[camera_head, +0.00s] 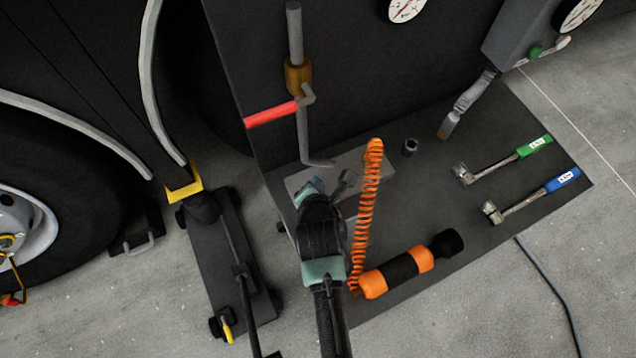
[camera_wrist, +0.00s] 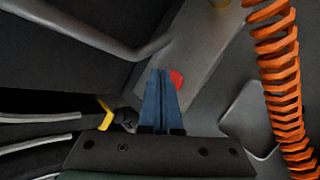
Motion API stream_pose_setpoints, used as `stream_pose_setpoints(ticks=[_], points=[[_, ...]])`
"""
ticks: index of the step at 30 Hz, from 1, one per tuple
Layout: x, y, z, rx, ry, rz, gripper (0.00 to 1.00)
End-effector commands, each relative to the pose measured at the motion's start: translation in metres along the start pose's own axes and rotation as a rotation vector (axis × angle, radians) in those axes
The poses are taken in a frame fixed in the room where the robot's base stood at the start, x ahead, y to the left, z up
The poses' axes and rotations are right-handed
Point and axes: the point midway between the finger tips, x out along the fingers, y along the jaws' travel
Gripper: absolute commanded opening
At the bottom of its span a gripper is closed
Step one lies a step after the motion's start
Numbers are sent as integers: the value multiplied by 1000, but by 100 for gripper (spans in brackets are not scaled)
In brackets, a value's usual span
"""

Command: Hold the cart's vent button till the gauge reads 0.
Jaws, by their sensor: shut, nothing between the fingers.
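My gripper (camera_head: 311,190) is shut and empty over the grey plate at the left part of the cart top (camera_head: 440,225). In the wrist view its two blue fingers (camera_wrist: 162,98) are together. A red round button (camera_wrist: 177,79) shows just right of the fingertips on a grey plate, partly hidden by them. I cannot tell if the tips touch it. In the head view the button is hidden behind my gripper. A white dial gauge (camera_head: 405,8) is cut off by the top edge; a second gauge (camera_head: 580,13) is at top right. I cannot read either value.
A coiled orange hose (camera_head: 366,205) rises close to the right of my gripper, beside an orange-black cylinder (camera_head: 398,273). A bent grey pipe with a red lever (camera_head: 271,114) stands behind. Green and blue wrenches (camera_head: 530,195) lie right. A floor jack (camera_head: 228,260) is left.

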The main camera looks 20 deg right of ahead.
Motion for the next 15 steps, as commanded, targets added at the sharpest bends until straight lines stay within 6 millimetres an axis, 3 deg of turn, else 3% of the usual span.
stream_pose_setpoints(ticks=[15], points=[[-26, 20, 19, 0, 0, 1, 0]])
